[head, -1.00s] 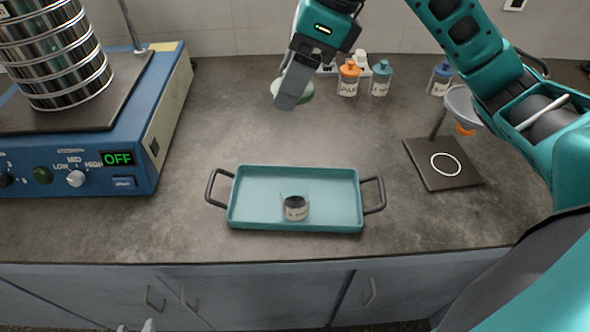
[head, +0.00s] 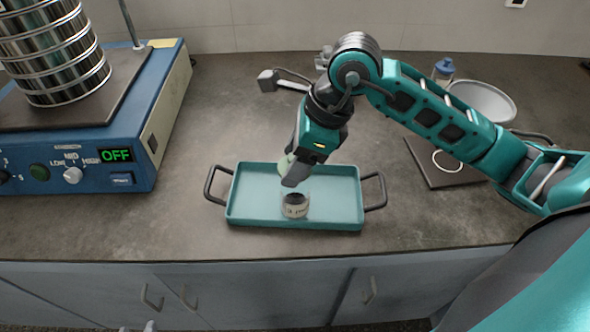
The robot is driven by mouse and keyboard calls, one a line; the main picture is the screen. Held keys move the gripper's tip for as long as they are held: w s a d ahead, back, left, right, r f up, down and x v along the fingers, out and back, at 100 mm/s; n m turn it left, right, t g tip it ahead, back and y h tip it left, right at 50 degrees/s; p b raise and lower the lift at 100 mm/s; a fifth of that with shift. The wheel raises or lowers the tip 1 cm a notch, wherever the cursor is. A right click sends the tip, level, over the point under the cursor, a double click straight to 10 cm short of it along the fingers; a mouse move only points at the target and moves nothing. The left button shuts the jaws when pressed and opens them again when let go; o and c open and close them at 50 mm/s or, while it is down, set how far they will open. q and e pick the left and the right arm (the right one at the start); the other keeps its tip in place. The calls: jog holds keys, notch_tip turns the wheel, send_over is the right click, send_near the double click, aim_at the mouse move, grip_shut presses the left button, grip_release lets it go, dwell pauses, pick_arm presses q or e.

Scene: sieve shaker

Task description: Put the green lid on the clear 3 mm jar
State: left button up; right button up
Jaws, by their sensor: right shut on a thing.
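The clear jar (head: 295,210) stands upright on the teal tray (head: 346,222), with a pale label and dark contents. My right gripper (head: 291,178) points down over the tray, just above and slightly left of the jar. It is shut on the green lid (head: 283,163), which shows only in part behind the fingers. The lid is apart from the jar, and its exact tilt is hard to tell. A small grey tip at the bottom left edge may be my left gripper (head: 150,326); its jaws cannot be made out.
The blue sieve shaker (head: 130,168) with its sieve stack stands at left, its display reading OFF. A blue-capped bottle (head: 443,70) stands at the back. The counter left of the tray is clear.

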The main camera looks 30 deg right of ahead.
notch_tip(320, 180, down, 3)
jog(key=shift+f, duration=0.2)
jog(key=shift+f+b, duration=0.6)
jog(key=shift+b, duration=0.2)
jog(key=o, duration=1)
jog(key=shift+o, duration=0.2)
jog(key=shift+r, duration=0.15)
